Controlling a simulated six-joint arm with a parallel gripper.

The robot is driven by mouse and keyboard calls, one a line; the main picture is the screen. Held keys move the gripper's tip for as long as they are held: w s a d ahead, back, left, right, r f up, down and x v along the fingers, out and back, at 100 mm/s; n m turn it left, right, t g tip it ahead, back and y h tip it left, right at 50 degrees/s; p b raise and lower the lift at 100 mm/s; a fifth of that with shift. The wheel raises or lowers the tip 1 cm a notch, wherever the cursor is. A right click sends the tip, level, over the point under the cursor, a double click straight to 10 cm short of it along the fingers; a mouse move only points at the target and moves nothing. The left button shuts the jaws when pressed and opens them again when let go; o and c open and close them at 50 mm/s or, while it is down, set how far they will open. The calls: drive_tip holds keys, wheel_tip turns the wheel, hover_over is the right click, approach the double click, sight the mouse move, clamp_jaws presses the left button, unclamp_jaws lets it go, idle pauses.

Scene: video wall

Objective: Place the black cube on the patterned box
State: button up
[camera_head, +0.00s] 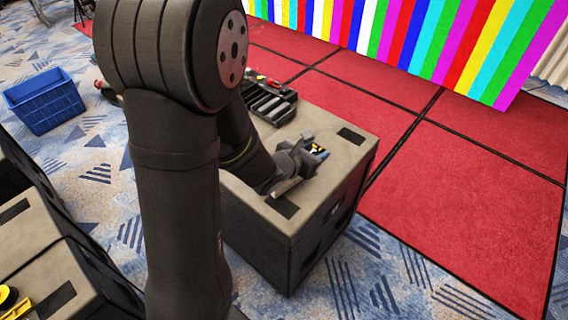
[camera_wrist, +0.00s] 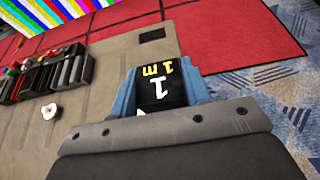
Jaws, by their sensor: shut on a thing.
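My gripper (camera_head: 313,156) is low over the beige top of a black-sided case (camera_head: 345,162). In the wrist view its two blue-grey fingers (camera_wrist: 160,92) are shut on the black cube (camera_wrist: 163,88), one on each side. The cube's visible face carries white and yellow printed characters. In the head view only a small dark and yellow part of the cube (camera_head: 315,149) shows between the fingers. I cannot tell whether the cube touches the case top. I cannot pick out a patterned box with certainty in either view.
A black organizer tray (camera_head: 268,102) with coloured items stands at the case's far end. A small white object (camera_wrist: 48,111) lies near it. A blue crate (camera_head: 45,100) is on the patterned carpet. A striped video wall (camera_head: 440,35) stands behind red floor panels (camera_head: 470,165).

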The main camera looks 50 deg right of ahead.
drive_tip(key=w+f, duration=0.2)
drive_tip(key=w, duration=0.1)
drive_tip(key=w+f, duration=0.2)
drive_tip(key=w, duration=0.2)
drive_tip(key=w+f, duration=0.2)
drive_tip(key=w, duration=0.1)
drive_tip(key=shift+w+d+f, duration=0.2)
drive_tip(key=shift+w+f, duration=0.05)
drive_tip(key=shift+w, duration=0.15)
drive_tip(key=shift+w+f, duration=0.1)
drive_tip(key=shift+f, duration=1.95)
drive_tip(key=shift+f, duration=0.1)
drive_tip(key=o, duration=1)
